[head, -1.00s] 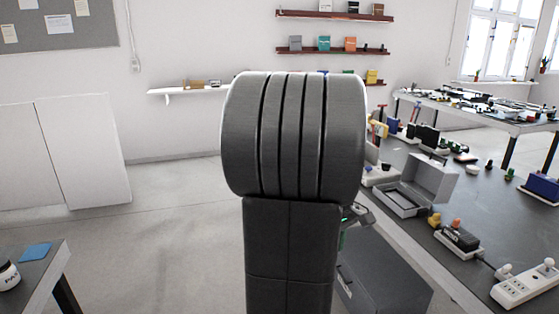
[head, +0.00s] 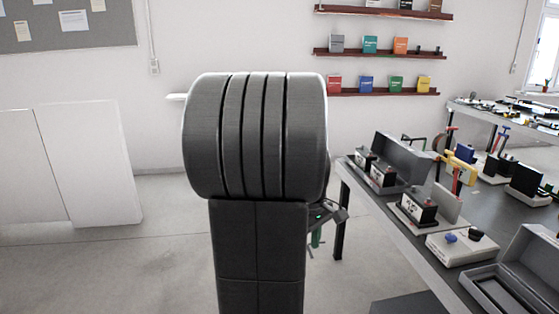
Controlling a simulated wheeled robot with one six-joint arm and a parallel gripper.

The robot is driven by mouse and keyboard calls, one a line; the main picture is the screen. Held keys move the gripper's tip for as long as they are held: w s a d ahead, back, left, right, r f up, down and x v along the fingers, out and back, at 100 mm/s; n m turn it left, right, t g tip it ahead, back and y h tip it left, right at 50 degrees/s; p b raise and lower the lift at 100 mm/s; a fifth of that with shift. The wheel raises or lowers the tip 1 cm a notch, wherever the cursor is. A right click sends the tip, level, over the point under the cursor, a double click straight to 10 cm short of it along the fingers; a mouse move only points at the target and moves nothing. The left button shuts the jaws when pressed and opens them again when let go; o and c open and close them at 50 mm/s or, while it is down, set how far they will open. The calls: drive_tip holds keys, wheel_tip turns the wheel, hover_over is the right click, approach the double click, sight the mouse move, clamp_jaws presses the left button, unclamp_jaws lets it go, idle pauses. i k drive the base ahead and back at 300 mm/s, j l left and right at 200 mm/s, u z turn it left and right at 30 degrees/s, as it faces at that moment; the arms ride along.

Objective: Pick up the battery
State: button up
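Blocky black-and-white units stand on the dark table at right in the head view; one (head: 418,208) sits on a pale base near the table's left edge, another (head: 383,176) lies farther back. They may be batteries, but they are too small to tell for sure. My large dark arm fills the middle of the view. A small part of my gripper (head: 328,213) shows past the arm's right side, left of the table and apart from those units. Its fingers are mostly hidden, so its opening and any content cannot be told.
The dark table (head: 420,254) runs along the right. An open grey case (head: 520,278) stands at its near end and a white box with blue and black knobs (head: 462,246) beside it. Wall shelves (head: 375,93) hang behind. Floor (head: 100,265) at left is clear.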

sight(365, 157)
drive_tip(key=i, duration=0.8)
drive_tip(key=i+j, duration=0.1)
drive_tip(key=i, duration=0.75)
drive_tip(key=i+l+z, duration=0.35)
drive_tip(key=i, duration=0.2)
drive_tip(key=i+l+z, duration=0.1)
drive_tip(key=i+z, duration=0.3)
drive_tip(key=i, duration=0.2)
drive_tip(key=i+z, duration=0.35)
drive_tip(key=i, duration=0.45)
